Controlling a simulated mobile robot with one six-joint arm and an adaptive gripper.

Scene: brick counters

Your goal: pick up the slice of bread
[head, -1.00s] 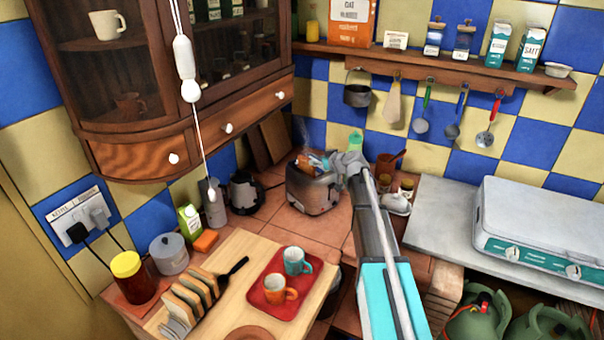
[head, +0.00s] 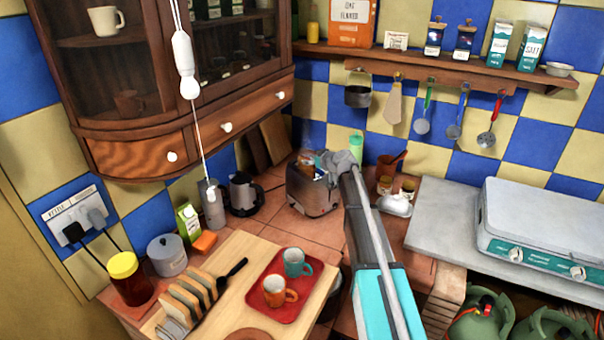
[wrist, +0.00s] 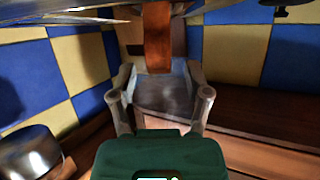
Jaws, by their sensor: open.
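A browned slice of bread (head: 307,168) sticks up out of a slot of the metal toaster (head: 312,195), at the back of the tiled counter. My gripper (head: 326,166) is close beside the toaster's top, to the right of the slice in the head view. In the wrist view my gripper (wrist: 161,88) is open, its two fingers spread apart. A brown slab, apparently the slice (wrist: 158,38), shows in line with the gap between the fingers, with clear room on each side. The head view does not clearly show the fingertips.
A rack of bread slices (head: 190,298) stands on the wooden board, beside a red tray (head: 305,306) with two mugs. A dark kettle (head: 244,193) stands left of the toaster.

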